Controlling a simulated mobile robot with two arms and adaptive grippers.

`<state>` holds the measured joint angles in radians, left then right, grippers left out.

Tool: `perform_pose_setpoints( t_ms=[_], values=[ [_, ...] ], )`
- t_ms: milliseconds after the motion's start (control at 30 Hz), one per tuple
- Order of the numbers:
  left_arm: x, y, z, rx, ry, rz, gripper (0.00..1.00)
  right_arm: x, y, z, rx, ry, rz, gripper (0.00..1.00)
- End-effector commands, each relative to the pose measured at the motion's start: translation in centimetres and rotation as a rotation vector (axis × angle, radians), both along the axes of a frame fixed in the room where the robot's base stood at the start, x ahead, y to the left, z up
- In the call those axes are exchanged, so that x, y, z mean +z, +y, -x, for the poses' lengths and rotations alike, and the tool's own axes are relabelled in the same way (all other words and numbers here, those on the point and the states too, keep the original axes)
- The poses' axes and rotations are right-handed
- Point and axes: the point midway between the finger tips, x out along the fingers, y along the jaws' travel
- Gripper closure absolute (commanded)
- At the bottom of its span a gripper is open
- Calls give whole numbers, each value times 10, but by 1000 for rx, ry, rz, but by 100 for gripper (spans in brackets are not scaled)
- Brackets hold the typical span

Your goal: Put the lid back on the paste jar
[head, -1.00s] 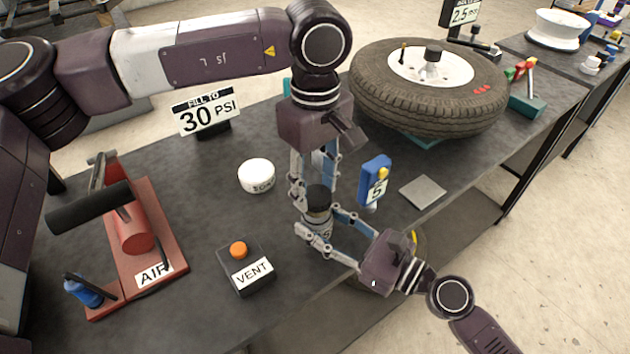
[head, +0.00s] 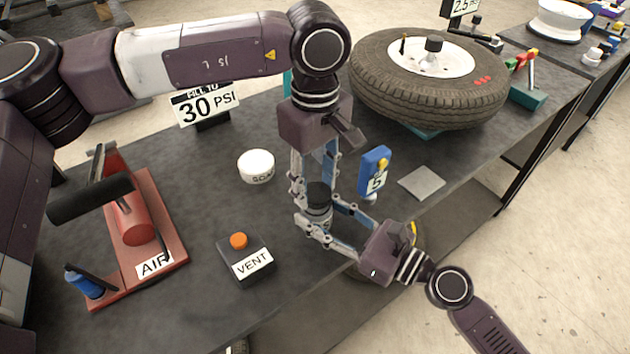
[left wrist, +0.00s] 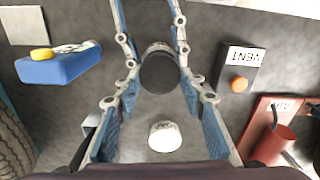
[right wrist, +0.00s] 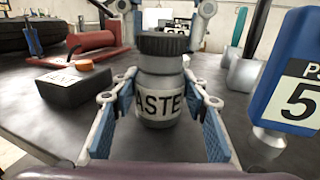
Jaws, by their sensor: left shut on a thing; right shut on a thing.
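The paste jar (right wrist: 158,98) is a grey jar with a white label, upright in the right wrist view. My right gripper (head: 335,222) is shut on its body from the front right. The black ridged lid (right wrist: 163,43) is level at the jar's neck; whether it is fully seated I cannot tell. My left gripper (left wrist: 159,88) reaches down from above, shut on the lid, which also shows in the left wrist view (left wrist: 159,74). In the head view the fingers hide much of the jar and lid.
A white soap tin (head: 256,166), a VENT box (head: 244,260) with an orange button and a red AIR pump (head: 135,225) stand left. A blue gauge (head: 374,172) stands close right of the grippers. A grey plate (head: 422,183) and a tyre (head: 420,105) lie farther right.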

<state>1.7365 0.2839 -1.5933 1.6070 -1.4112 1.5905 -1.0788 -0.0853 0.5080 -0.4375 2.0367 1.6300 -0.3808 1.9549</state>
Motion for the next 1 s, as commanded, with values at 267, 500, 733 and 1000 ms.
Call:
perform_pose_setpoints(
  t_ms=[267, 500, 733, 1000],
  values=[
    [-2, 0, 0, 0, 0, 0, 70, 0, 0, 0, 0, 0, 0, 100],
    [-7, 0, 0, 1, 1, 0, 70, 0, 0, 0, 0, 0, 0, 100],
    [-11, 0, 0, 1, 1, 1, 70, 0, 0, 0, 0, 0, 0, 100],
    [-12, -1, 0, -140, 0, 1, 70, 0, 0, 0, 0, 0, 0, 100]
  ],
)
